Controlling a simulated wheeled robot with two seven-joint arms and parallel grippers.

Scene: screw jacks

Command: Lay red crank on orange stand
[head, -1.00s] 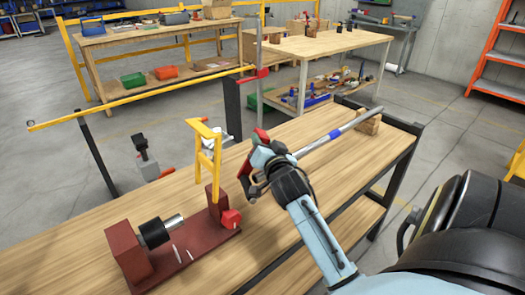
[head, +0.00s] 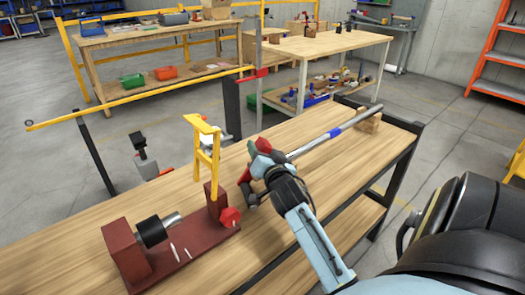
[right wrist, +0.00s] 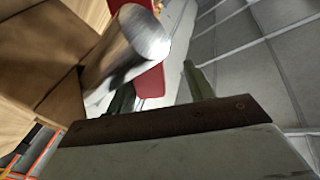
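A silver rod with a blue band (head: 336,131) lies slanting across the wooden table, its far end at a wooden block (head: 370,119). Its near end reaches my right gripper (head: 247,192), which hides where it joins anything red. In the right wrist view, a red piece (right wrist: 152,82) beside a silver cylinder (right wrist: 125,45) shows beyond the fingers; it looks like part of the crank. The right fingers (right wrist: 160,92) stand apart, with a gap beside the red piece. An orange-yellow stand (head: 206,150) rises behind the red jack, left of this gripper. My left gripper is out of view.
The red jack (head: 187,245) with a black-collared silver shaft stands at the table's front left. A long yellow bar (head: 140,97) runs behind the table. Other workbenches stand farther back.

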